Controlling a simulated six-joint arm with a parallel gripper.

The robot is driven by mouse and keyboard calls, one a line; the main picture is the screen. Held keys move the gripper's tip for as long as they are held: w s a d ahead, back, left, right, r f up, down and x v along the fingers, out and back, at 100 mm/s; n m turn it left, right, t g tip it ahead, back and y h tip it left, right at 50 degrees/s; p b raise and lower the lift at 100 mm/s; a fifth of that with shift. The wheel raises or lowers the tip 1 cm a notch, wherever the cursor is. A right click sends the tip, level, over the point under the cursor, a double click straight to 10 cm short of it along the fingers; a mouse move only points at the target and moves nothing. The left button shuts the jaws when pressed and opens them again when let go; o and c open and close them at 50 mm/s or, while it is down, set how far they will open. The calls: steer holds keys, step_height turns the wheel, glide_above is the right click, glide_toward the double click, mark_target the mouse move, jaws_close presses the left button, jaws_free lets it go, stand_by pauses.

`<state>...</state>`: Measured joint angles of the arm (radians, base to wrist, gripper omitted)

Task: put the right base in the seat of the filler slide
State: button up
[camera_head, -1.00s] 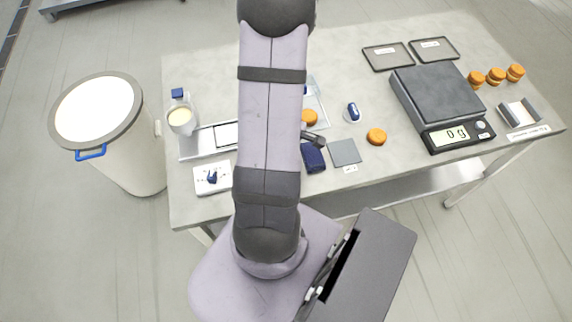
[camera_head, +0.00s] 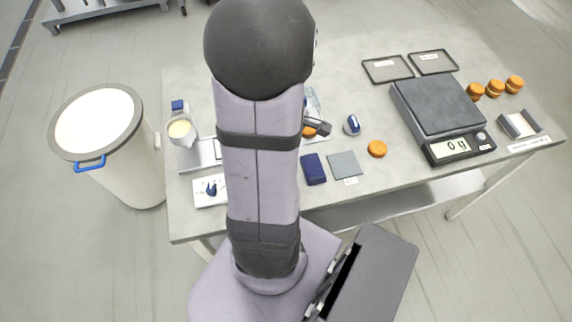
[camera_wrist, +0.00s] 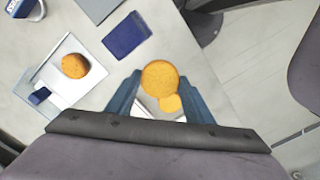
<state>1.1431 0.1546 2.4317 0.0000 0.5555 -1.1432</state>
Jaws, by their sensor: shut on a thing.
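In the wrist view my gripper (camera_wrist: 160,80) has its two blue fingers closed on the sides of an orange-yellow round base (camera_wrist: 160,76). A smaller yellow round patch shows just below it; I cannot tell if it is another round or a reflection. The filler slide (camera_head: 197,154), a pale metal track with a cup of cream filling (camera_head: 181,131), is at the table's left, partly behind my arm. Its seat is not clearly seen. Another orange round (camera_wrist: 74,66) lies on a white tray (camera_wrist: 57,58).
A navy block (camera_head: 313,169) and a grey square (camera_head: 344,165) lie right of my arm. A loose orange round (camera_head: 377,149) and a blue-white tool (camera_head: 352,125) are nearby. A scale (camera_head: 437,103) stands at right. A large white bin (camera_head: 133,160) stands left of the table.

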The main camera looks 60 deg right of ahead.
steer(key=shift+r, duration=0.35)
steer(key=shift+w, duration=0.5)
steer(key=w+a, duration=0.7)
steer(key=w, duration=0.3)
steer(key=w+a, duration=0.8)
steer(key=w, duration=0.3)
steer(key=w+a+f, duration=0.1)
steer(key=w+a, duration=0.2)
steer(key=a, duration=0.6)
steer(key=shift+w+a+f, duration=0.15)
steer(key=shift+w+a, duration=0.05)
steer(key=shift+a, duration=0.1)
